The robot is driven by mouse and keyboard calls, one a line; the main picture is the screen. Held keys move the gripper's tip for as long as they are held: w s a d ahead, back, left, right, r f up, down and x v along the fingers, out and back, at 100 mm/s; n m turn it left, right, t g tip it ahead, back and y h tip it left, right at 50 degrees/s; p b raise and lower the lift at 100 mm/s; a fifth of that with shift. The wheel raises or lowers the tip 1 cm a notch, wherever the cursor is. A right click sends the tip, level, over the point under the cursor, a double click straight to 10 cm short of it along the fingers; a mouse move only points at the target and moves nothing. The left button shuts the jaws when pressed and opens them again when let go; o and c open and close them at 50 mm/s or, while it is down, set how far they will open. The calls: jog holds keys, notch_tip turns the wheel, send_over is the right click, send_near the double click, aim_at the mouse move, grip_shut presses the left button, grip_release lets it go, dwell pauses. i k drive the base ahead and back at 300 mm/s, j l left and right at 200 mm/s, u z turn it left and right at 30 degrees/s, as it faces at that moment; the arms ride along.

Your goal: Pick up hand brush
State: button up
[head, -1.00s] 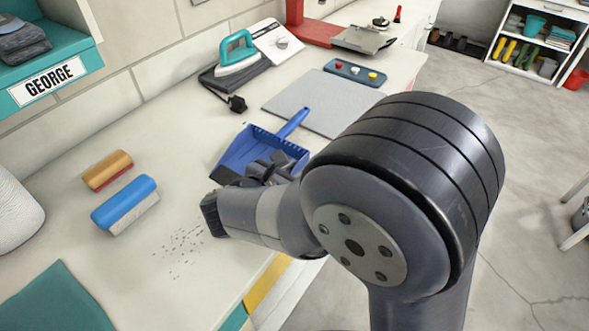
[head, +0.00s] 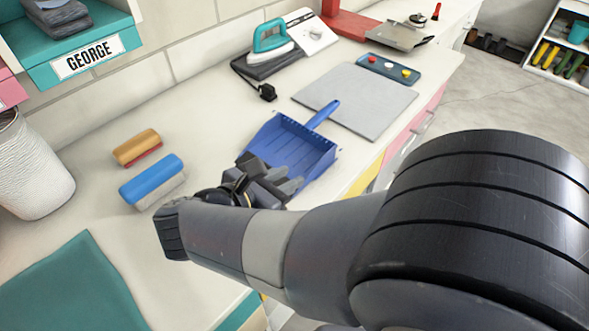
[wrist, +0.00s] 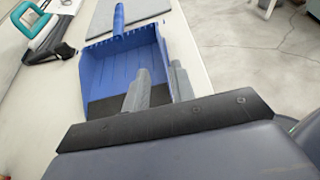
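Two brush-like items lie on the white worktop left of my gripper in the head view. One has a blue top and pale bristles (head: 152,181); the other has an orange-brown top and a red lower part (head: 137,148). My gripper (head: 272,180) is by the front lip of a blue dustpan (head: 308,150), with its fingers apart and nothing seen between them. In the wrist view my gripper's fingers (wrist: 160,78) stand in front of the dustpan (wrist: 122,62); contact cannot be told. Neither brush shows in the wrist view.
A grey board (head: 362,98), an iron (head: 270,45) and a button panel (head: 389,69) are farther along the worktop. A white textured container (head: 32,170) and a teal mat (head: 75,283) are at left. A teal shelf labelled GEORGE (head: 85,60) hangs above.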

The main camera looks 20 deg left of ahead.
aim_at(145, 190)
jog(key=u, duration=2.2)
